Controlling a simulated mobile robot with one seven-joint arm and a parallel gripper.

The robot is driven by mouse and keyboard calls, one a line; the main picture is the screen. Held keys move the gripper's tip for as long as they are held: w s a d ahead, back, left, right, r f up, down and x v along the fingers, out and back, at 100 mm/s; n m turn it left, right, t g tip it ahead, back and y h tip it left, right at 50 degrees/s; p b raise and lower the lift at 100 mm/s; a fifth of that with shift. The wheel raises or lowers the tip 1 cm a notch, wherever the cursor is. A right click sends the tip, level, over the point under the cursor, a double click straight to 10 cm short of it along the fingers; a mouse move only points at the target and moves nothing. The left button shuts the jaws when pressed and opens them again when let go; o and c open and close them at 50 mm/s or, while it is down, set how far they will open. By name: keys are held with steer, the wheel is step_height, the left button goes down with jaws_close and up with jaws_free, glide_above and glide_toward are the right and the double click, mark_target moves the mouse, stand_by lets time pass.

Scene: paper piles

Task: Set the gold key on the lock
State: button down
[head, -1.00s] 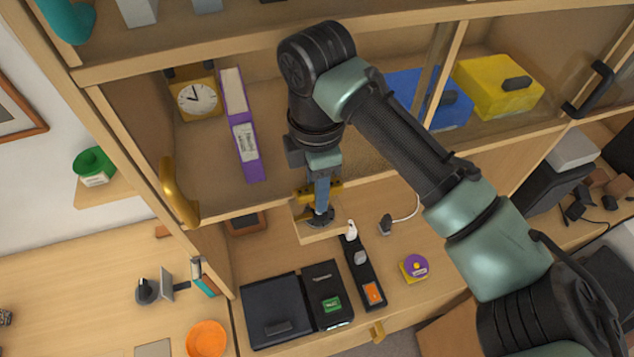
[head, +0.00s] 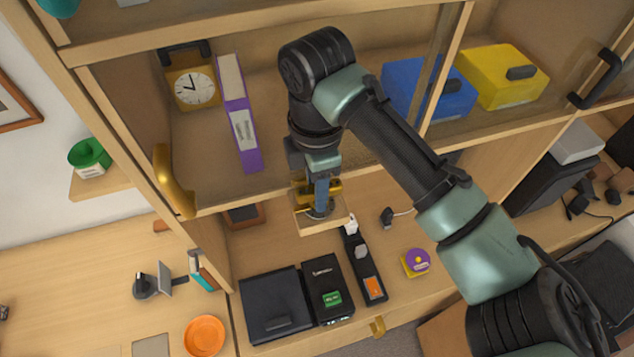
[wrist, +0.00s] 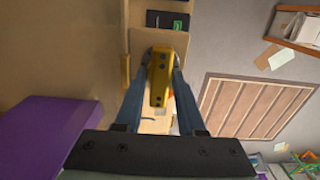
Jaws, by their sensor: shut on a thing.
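My gripper (head: 320,211) points down in the head view, in front of the lower edge of the open shelf. In the wrist view, my gripper (wrist: 161,58) has its two blue-grey fingers closed on a gold piece with dark dots, which I take to be the gold key (wrist: 159,82). Gold also shows around the fingers in the head view (head: 333,187). A small light wooden ledge or box (head: 320,228) lies just below the fingertips; I cannot tell whether they touch. I cannot make out a lock for certain; the gripper may hide it.
A purple binder (head: 241,125) and a clock (head: 194,88) stand on the shelf at left. Blue (head: 400,88) and yellow (head: 500,75) boxes are at right. Black devices (head: 275,305) and a purple-yellow item (head: 416,262) lie on the lower surface. A gold handle (head: 172,180) sticks out at left.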

steer(key=shift+f, duration=0.3)
stand_by(0.5)
steer(key=shift+c, duration=2.1)
jaws_free()
steer(key=shift+o, duration=0.3)
steer(key=o, duration=0.4)
steer(key=shift+c, duration=0.2)
steer(key=shift+r, duration=0.1)
step_height(320, 180, up, 13)
steer(key=b, duration=0.3)
steer(key=shift+s+a, duration=0.1)
steer(key=shift+s, duration=0.05)
